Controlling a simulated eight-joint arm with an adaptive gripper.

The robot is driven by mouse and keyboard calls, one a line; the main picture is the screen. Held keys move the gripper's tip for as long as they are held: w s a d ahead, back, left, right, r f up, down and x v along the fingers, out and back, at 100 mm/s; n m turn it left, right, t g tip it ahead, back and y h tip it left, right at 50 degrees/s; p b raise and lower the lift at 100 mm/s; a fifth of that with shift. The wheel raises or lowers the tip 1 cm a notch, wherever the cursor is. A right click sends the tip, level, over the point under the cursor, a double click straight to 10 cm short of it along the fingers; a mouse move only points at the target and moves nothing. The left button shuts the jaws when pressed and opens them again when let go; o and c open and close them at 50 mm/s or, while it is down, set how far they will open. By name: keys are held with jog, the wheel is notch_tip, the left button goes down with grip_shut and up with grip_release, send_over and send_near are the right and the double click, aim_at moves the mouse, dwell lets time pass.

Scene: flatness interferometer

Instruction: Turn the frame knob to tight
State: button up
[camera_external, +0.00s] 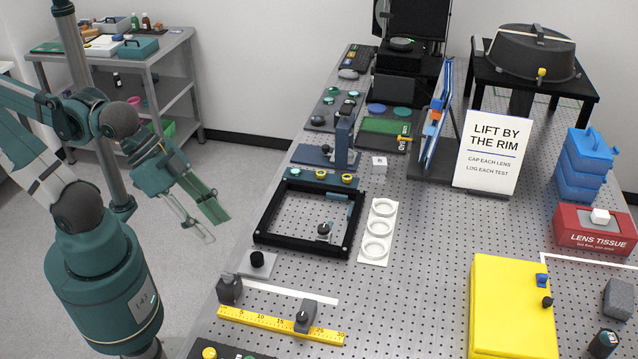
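A black square frame (260,214) lies on the perforated metal table, left of its middle. Another black knob (257,258) sits on a light grey plate just in front of the frame. I cannot tell for certain which is the frame knob. My gripper (217,229) hangs left of the table edge, apart from the frame and both knobs. Its two fingers are apart and empty.
A white holder with three rings (378,232) stands right of the frame. A yellow ruler (262,324) with grey blocks lies in front. The table right of the ring holder is mostly clear.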

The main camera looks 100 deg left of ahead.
jog(key=shift+w+a, duration=0.5)
jog(key=shift+w, duration=0.2)
jog(key=n+g+p, duration=0.7)
jog(key=n+p, duration=0.2)
jog(key=n, duration=0.5)
send_over(323, 227)
jog(key=shift+f, duration=4.6)
jog(key=shift+f, duration=0.15)
jog(key=shift+f, duration=3.75)
jog(key=shift+c, duration=0.5)
jog(key=c, duration=0.8)
